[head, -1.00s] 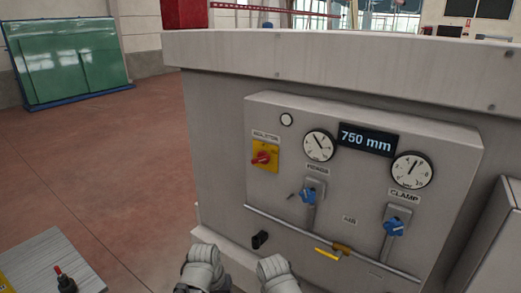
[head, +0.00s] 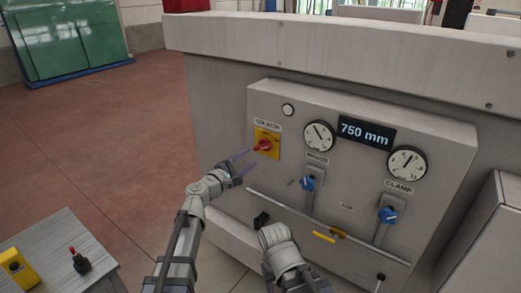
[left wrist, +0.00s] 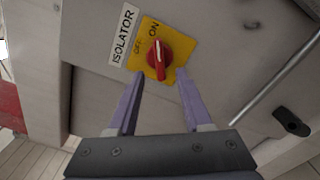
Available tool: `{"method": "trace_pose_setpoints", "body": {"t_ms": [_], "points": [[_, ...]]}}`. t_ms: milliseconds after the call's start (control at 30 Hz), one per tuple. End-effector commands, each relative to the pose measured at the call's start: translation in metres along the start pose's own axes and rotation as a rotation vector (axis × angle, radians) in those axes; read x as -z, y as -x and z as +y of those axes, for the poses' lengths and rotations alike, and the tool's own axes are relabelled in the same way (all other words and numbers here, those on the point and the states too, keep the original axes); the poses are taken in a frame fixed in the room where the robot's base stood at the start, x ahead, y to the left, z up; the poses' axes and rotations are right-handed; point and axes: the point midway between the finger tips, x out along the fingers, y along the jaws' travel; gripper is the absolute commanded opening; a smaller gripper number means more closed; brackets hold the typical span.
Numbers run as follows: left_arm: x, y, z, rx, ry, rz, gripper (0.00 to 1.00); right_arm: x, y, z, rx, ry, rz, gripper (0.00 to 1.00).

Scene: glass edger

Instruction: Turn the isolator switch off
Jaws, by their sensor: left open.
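The isolator switch is a red rotary knob (head: 263,145) on a yellow plate (head: 268,153), at the upper left of the grey control panel. In the left wrist view the knob (left wrist: 158,56) has a white mark that points toward ON, with OFF printed to the left of it. My left gripper (head: 246,161) is open, just in front of and below the switch. In the left wrist view its purple fingers (left wrist: 159,82) lie either side of the knob's lower end, apart from it. Part of my right arm shows at the bottom; its gripper is not visible.
Right of the switch are two dials (head: 319,136), a 750 mm display (head: 367,133) and blue valve handles (head: 307,183). A small table (head: 45,245) stands at lower left. Open floor lies left of the machine.

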Motion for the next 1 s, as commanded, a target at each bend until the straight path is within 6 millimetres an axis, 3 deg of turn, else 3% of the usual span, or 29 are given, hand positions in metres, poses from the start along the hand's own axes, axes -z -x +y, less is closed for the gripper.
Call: {"method": "trace_pose_setpoints", "body": {"t_ms": [267,733,1000], "points": [[0.001,-0.006,0.001,-0.004,0.006,0.001,0.50,0.000,0.000,0.000,0.000,0.000,0.000,0.50],[0.001,-0.070,0.001,-0.002,0.004,-0.001,0.50,0.000,0.000,0.000,0.000,0.000,0.000,0.50],[0.000,-0.078,0.001,-0.003,0.004,0.000,0.50,0.000,0.000,0.000,0.000,0.000,0.000,0.50]]}}
